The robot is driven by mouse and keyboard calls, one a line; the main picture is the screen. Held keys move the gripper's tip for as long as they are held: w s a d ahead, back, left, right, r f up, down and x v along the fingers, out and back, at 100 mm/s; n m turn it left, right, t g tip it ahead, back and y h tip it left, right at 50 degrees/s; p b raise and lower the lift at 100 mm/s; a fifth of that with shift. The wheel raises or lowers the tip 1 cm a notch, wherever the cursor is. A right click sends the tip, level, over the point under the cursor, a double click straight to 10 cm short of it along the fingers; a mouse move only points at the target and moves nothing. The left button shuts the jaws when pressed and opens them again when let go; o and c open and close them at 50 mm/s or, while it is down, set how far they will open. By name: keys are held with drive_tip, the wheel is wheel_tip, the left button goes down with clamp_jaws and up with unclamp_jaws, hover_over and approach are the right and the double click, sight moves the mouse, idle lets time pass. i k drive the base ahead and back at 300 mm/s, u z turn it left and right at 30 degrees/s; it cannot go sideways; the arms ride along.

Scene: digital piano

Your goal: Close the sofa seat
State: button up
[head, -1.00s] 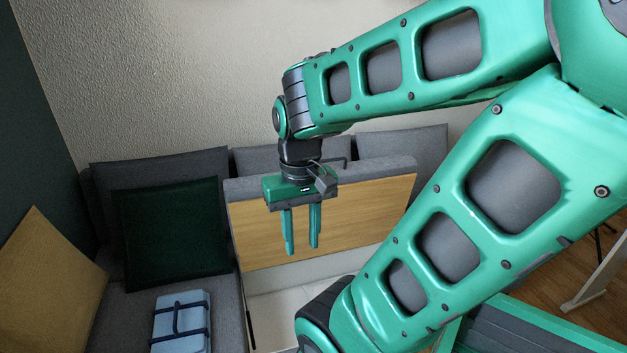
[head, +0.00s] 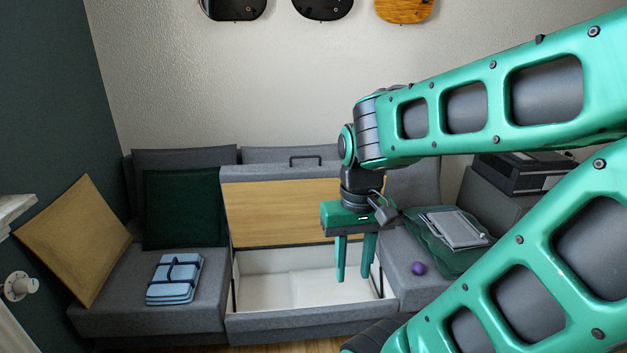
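The grey sofa (head: 195,322) stands along the back wall. Its middle seat lid (head: 275,212) is raised, with its wooden underside facing me and a dark handle (head: 305,160) on its top edge. Below it the white storage box (head: 290,285) lies open, and no objects show in the visible part. My gripper (head: 354,275) points down in front of the lid's right part and over the right side of the box. Its two fingers are apart with nothing between them. My arm hides part of the lid's right edge.
A blue strapped bundle (head: 174,280), a dark green cushion (head: 185,210) and a yellow cushion (head: 75,240) are on the left seat. A purple ball (head: 418,268) and a clipboard (head: 455,229) on green cloth (head: 425,250) are on the right seat. A black case (head: 520,172) sits behind at right.

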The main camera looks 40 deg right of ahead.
sight(266, 204)
drive_tip(key=k, duration=0.25)
drive_tip(key=z, duration=0.3)
drive_tip(key=i, duration=1.7)
drive_tip(key=u, duration=0.4)
drive_tip(key=k, duration=0.35)
drive_tip(key=z, duration=0.1)
